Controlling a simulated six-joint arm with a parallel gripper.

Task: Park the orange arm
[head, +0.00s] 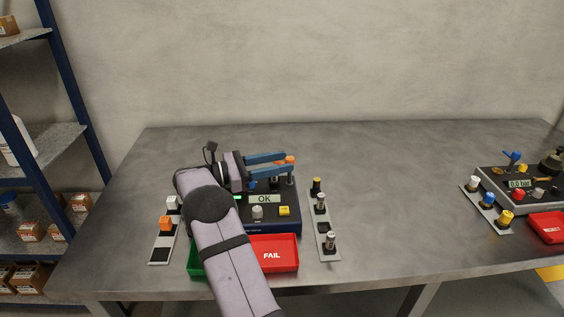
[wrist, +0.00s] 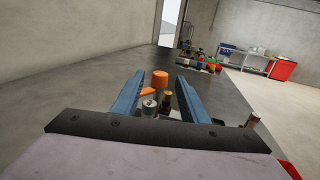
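The orange arm is mostly hidden behind my fingers in the head view, where a bit of its orange knob (head: 291,159) shows at the fingertips. In the wrist view its round orange knob (wrist: 160,79) stands between the far ends of my fingers, with a short orange bar (wrist: 148,94) to its lower left. My gripper (head: 287,163) has two blue fingers, held level over the back of the blue unit (head: 270,226). In the wrist view my gripper (wrist: 158,84) is open, with a gap visible on both sides of the knob. I cannot tell whether either finger touches it.
The unit's display (head: 265,198) reads OK; a grey knob (head: 257,212) and yellow button (head: 284,211) sit below it. A red FAIL tray (head: 272,254) and green tray (head: 197,262) stand in front. Side strips hold small parts. A second unit (head: 520,190) stands right; the table between is clear.

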